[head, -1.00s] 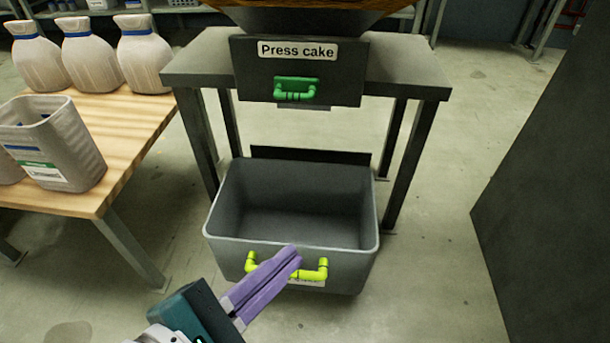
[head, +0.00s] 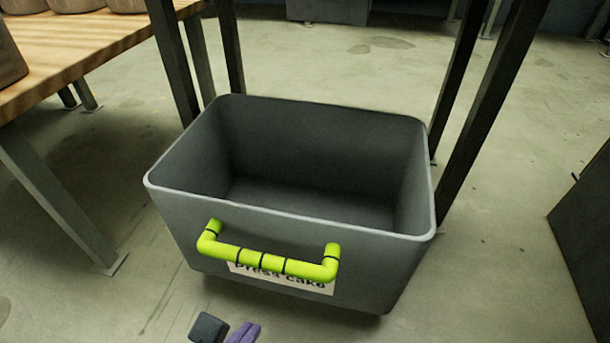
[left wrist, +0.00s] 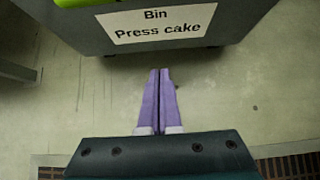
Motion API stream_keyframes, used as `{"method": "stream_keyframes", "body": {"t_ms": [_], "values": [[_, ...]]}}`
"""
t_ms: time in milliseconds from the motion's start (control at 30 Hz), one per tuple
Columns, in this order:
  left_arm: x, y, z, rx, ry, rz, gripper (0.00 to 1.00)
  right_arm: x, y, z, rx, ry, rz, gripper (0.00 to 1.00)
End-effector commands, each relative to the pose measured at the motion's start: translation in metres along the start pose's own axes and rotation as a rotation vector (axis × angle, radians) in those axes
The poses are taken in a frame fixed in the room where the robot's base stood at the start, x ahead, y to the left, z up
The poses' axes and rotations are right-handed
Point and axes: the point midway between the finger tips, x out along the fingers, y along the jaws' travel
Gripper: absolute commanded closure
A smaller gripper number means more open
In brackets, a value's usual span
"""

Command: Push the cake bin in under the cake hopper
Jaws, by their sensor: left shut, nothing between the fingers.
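The cake bin (head: 300,235) is an empty, open grey box on the floor, upright, with a yellow-green handle (head: 268,262) and a white "Press cake" label on its front. Its back part appears to reach between the dark stand legs; how far in is hard to tell. The cake hopper is out of the present views. My left gripper (head: 243,333) is at the bottom edge of the head view, low in front of the bin. In the left wrist view its purple fingers (left wrist: 159,72) are shut and empty, pointing at the bin front (left wrist: 225,18) below the label; contact is unclear. My right gripper is not in view.
Dark stand legs rise left (head: 172,65) and right (head: 485,115) of the bin. A wooden table (head: 95,45) stands at the left, its metal leg (head: 55,195) near the bin. A dark block (head: 590,225) is at the right edge. Floor behind the bin looks clear.

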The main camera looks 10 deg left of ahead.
Motion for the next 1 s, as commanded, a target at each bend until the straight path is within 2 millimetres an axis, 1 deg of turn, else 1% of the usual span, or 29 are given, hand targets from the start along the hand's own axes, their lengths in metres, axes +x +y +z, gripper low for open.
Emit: {"method": "stream_keyframes", "body": {"t_ms": [33,167,300,433,467,500,533,700,1000], "values": [[0.011,0.001,-0.002,0.003,-0.003,0.000,1.00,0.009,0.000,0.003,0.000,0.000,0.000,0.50],[0.038,0.000,-0.004,0.004,-0.004,0.000,1.00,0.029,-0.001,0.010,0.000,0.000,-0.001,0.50],[0.070,0.000,-0.004,0.006,-0.005,0.000,1.00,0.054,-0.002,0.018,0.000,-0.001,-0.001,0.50],[0.097,0.001,-0.004,0.006,-0.005,0.000,1.00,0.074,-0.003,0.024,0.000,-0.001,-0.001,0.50],[0.100,0.001,-0.001,0.006,-0.006,0.000,1.00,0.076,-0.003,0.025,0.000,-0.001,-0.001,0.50],[0.102,0.001,0.009,0.007,-0.007,0.000,1.00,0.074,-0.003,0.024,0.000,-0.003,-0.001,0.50],[0.104,0.001,0.012,0.006,-0.007,0.000,1.00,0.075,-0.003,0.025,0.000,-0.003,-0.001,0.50],[0.116,0.001,0.025,0.005,-0.005,0.000,1.00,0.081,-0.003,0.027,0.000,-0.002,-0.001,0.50],[0.118,0.000,0.030,0.006,-0.002,0.000,1.00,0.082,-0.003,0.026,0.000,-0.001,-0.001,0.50]]}}
